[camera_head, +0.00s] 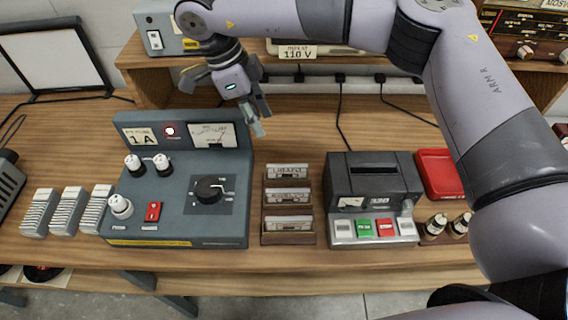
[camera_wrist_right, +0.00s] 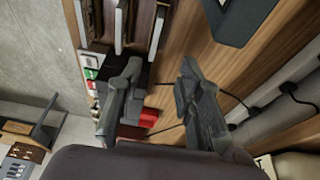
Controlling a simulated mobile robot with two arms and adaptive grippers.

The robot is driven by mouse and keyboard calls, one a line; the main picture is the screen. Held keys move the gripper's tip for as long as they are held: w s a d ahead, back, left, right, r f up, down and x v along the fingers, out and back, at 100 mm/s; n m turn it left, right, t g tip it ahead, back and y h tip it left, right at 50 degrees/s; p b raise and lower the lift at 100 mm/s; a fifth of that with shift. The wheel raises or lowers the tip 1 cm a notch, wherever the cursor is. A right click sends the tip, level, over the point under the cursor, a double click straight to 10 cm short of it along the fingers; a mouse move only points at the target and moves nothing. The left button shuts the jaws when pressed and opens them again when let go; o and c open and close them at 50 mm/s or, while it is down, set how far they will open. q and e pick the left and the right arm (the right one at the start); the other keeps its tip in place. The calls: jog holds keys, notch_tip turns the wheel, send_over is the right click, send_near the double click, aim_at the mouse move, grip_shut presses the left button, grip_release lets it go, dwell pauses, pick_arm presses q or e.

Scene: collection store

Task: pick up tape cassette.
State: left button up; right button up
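Tape cassettes stand in a small wooden rack (camera_head: 265,228) at the middle of the bench. The rack has three tiers, with a pale labelled cassette at the back (camera_head: 288,170), in the middle (camera_head: 287,195) and at the front (camera_head: 291,223). My right gripper (camera_head: 257,120) is above the bench, behind and left of the rack, apart from the cassettes. In the right wrist view its two fingers (camera_wrist_right: 158,92) are spread with nothing held between them. Cassettes in the rack (camera_wrist_right: 120,22) show at the top of that view. My left gripper is not in view.
A grey-blue tester (camera_head: 180,190) with a knob and meter stands left of the rack. A dark cassette deck (camera_head: 372,178) with coloured keys stands close on the right. A red tray (camera_head: 437,172) and small bottles are farther right. A raised shelf (camera_head: 300,56) runs behind.

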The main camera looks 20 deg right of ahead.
jog(key=p, duration=0.2)
send_near(286, 165)
jog(key=x, duration=0.1)
jog(key=p+x, duration=0.1)
jog(key=x, duration=0.1)
jog(key=shift+w+a+f, duration=0.15)
jog(key=shift+a+f, duration=0.15)
jog(key=shift+f, duration=0.15)
jog(key=shift+d+f+p, duration=0.1)
jog(key=shift+d+p, duration=0.05)
jog(key=shift+p, duration=0.15)
jog(key=p+x, duration=0.1)
jog(key=x, duration=0.1)
jog(key=d+p+x, duration=0.1)
jog(key=x, duration=0.1)
jog(key=shift+s+p, duration=0.25)
jog(key=shift+p, duration=0.05)
jog(key=shift+f, duration=0.35)
pick_arm(q)
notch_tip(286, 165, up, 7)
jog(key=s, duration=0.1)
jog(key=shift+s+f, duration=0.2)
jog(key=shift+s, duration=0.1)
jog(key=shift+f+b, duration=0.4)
jog(key=shift+b, duration=0.05)
pick_arm(e)
jog(key=shift+f, duration=0.25)
jog(key=shift+c, duration=0.5)
grip_shut()
